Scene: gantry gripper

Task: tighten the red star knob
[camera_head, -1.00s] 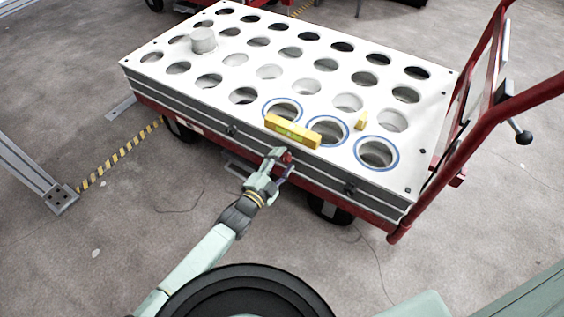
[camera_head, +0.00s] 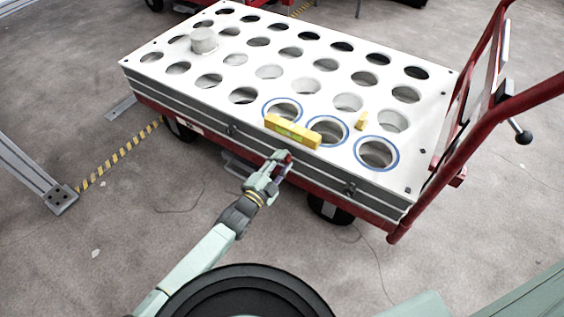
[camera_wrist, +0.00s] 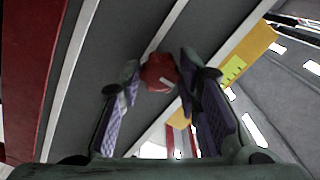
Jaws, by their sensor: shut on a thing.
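The red star knob (camera_wrist: 160,73) is on the dark side of the cart, between my fingertips in the wrist view. In the head view the red knob (camera_head: 288,155) shows only in part at the end of my arm. My gripper (camera_wrist: 157,82) has its two purple-padded fingers on either side of the knob and is shut on it. In the head view my gripper (camera_head: 278,164) reaches the near side of the cart, below the yellow level. The wrist view does not show how far the knob is turned.
The cart's white top plate (camera_head: 225,85) has rows of round holes, some ringed in blue. A yellow level (camera_head: 293,131) lies near its front edge, above my gripper. A small yellow block (camera_head: 361,121) and a grey cylinder (camera_head: 203,40) stand on it. A red handle (camera_head: 480,135) rises at right.

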